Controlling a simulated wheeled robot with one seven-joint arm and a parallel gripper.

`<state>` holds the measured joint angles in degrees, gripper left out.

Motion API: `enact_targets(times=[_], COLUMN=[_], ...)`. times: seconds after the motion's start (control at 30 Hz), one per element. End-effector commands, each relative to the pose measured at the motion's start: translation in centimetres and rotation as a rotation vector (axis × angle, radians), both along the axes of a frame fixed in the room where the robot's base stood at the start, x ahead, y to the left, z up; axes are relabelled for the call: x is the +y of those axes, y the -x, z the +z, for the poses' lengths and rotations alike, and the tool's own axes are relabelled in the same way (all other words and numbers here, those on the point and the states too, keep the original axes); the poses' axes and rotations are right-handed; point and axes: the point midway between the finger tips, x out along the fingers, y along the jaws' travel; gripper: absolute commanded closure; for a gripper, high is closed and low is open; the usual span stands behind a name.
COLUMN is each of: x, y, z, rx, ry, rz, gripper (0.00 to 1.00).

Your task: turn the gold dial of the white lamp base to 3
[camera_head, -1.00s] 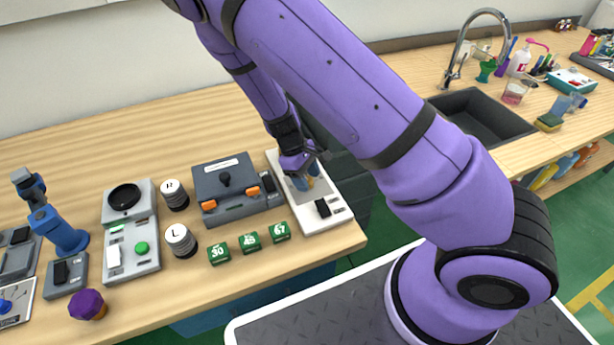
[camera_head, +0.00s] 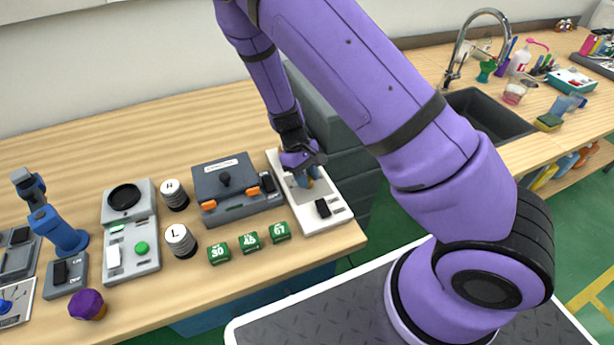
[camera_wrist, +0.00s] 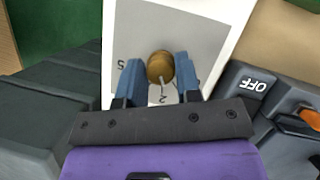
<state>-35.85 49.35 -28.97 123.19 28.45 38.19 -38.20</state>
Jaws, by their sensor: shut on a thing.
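The white lamp base (camera_head: 328,212) is a flat white plate with a grey panel near the right end of the table. Its round gold dial (camera_wrist: 159,66) sits between the two blue fingers of my gripper (camera_wrist: 158,76), which is shut on it. In the wrist view a "5" shows left of the dial and a "2" below it, with a short light line between the dial and the "2". Other numbers are hidden or unreadable. In the head view my gripper covers most of the dial.
A grey box with orange latches (camera_head: 224,184) stands close to the left of the lamp base. Green numbered blocks (camera_head: 249,242) and two labelled cylinders (camera_head: 180,240) stand farther left. A dark grey stack (camera_head: 345,165) is close on the right. A sink (camera_head: 485,120) lies beyond.

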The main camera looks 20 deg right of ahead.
Motion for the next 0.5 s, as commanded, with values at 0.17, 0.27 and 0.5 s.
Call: enact_targets(times=[0.17,0.27,0.5], x=[-0.15,-0.16,-0.25], y=[-0.12,-0.13,-0.10], z=[0.04,0.06,0.04], rx=[-0.001,-0.002,0.000], ry=[-0.003,-0.004,-0.002], rz=[-0.169,-0.263,-0.481], gripper=[0.92,0.92,0.92])
